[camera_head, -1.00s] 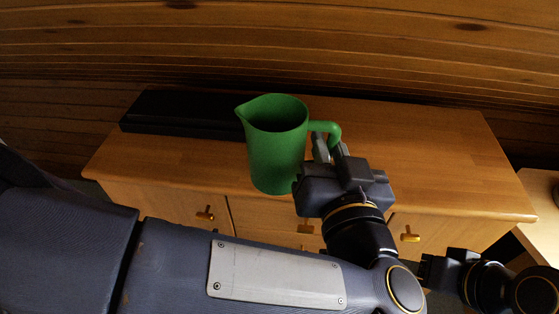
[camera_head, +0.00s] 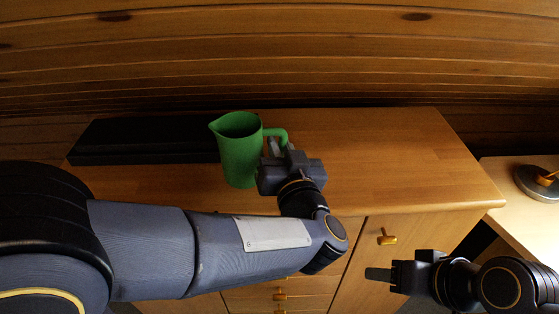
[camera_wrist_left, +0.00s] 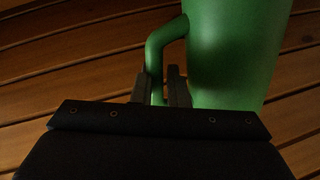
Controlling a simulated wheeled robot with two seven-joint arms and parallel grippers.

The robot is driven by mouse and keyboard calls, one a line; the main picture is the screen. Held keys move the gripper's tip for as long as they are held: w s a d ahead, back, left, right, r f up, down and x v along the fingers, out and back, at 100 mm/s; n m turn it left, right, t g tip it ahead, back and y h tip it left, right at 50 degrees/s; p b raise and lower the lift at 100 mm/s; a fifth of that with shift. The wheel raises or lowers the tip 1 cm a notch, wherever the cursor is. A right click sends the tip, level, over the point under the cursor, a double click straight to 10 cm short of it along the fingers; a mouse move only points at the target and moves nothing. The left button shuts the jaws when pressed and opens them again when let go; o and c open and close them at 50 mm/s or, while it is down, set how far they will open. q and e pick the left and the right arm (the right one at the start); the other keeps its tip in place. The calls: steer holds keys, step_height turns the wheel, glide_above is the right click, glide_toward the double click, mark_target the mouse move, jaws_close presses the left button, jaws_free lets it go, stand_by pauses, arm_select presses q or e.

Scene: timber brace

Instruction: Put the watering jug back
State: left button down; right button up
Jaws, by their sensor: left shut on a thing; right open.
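The green watering jug (camera_head: 239,152) is upright, its spout to the left and its handle to the right. It appears in front of or over the left part of the wooden cabinet's top; I cannot tell whether its base touches. My left gripper (camera_head: 277,148) is shut on the jug's handle. In the left wrist view the two fingers (camera_wrist_left: 163,88) close around the lower handle, beside the jug's body (camera_wrist_left: 232,50). My right gripper (camera_head: 380,274) is open and empty, low in front of the cabinet doors at the right.
The wooden cabinet (camera_head: 400,165) has a wide bare top right of the jug. A long black box (camera_head: 140,140) lies on its left part, behind the jug. A plank wall (camera_head: 300,60) stands behind. A pale table (camera_head: 510,190) at the right holds a round metal object (camera_head: 538,182).

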arm_select(q)
steer(key=shift+w+f+b, duration=0.15)
steer(key=shift+f+b, duration=0.05)
steer(key=shift+f, duration=0.7)
steer(key=shift+w+f+b, duration=0.1)
steer(key=shift+f+b, duration=0.1)
steer(key=shift+f, duration=0.65)
steer(key=shift+f, duration=0.1)
steer(key=shift+f, duration=0.15)
steer(key=c, duration=1.4)
jaws_free()
steer(key=shift+c, duration=0.2)
steer(key=shift+r, duration=0.3)
steer(key=v, duration=1.2)
steer(key=shift+p, duration=0.3)
